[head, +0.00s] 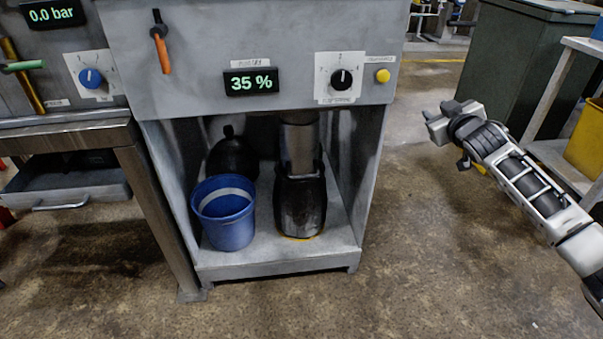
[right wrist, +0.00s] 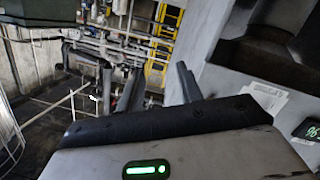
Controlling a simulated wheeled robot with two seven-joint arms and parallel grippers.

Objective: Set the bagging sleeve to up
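The bagging sleeve (head: 299,148) is a grey metal tube hanging under the compactor housing, in the open bay below the panel. Its lower end goes into a black bag (head: 301,205) standing on the bay floor. The tube's top is hidden behind the housing edge. My right gripper (head: 440,122) is to the right of the compactor, out in the aisle and apart from the sleeve. In the right wrist view its dark fingers (right wrist: 157,90) appear apart with nothing between them. My left gripper is not in view.
A blue bucket (head: 226,214) stands left of the sleeve, with a dark tied bag (head: 232,155) behind it. Above are a 35 % display (head: 251,82), a black selector knob (head: 341,79), a yellow button (head: 383,76) and an orange-handled lever (head: 162,48). Floor in front is clear.

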